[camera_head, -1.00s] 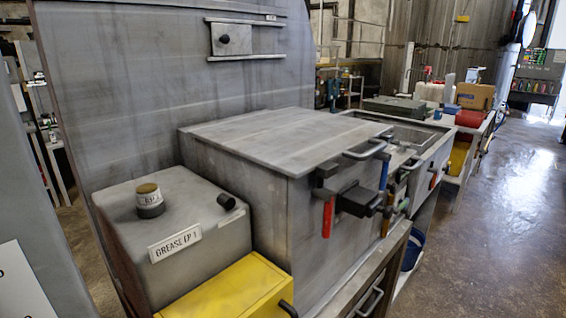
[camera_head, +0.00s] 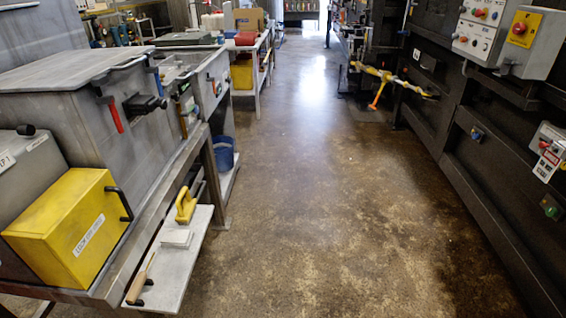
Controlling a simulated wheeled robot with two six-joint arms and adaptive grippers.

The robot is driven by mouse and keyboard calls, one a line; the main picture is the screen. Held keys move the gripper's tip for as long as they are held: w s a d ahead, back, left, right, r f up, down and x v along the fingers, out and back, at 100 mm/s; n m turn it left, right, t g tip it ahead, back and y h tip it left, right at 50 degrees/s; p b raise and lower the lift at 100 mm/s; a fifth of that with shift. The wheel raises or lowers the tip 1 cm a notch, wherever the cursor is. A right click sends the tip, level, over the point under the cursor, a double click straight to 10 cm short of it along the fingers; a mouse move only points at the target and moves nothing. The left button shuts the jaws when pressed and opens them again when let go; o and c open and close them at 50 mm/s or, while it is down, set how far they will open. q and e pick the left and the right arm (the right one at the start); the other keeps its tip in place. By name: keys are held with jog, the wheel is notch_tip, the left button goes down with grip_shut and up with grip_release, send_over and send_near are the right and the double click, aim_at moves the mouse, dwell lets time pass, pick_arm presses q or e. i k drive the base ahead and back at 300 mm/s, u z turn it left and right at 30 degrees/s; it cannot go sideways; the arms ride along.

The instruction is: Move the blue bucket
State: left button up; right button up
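The blue bucket (camera_head: 223,153) stands on the low shelf under the grey workbench, left of the middle of the head view. Its upper part and front side show, and it sits near the shelf's aisle-side edge, beyond a bench leg. Neither of my grippers shows in this view, so I cannot see their state or where they are relative to the bucket.
A yellow box (camera_head: 62,228) sits at the bench's near end. A low pulled-out board (camera_head: 176,262) carries a yellow-handled tool (camera_head: 186,206) and juts into the aisle. Dark machinery (camera_head: 455,150) with control boxes lines the right. The concrete floor (camera_head: 310,190) between is clear.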

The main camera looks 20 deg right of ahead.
aim_at(223, 146)
jog(key=z, duration=1.15)
jog(key=i, duration=1.45)
jog(key=u, duration=0.7)
jog(key=i, duration=0.95)
jog(key=u, duration=0.45)
jog(key=k, duration=0.25)
jog(key=z, duration=0.95)
jog(key=i, duration=2.25)
jog(key=u, duration=0.2)
jog(key=i, duration=1.4)
jog(key=u, duration=0.2)
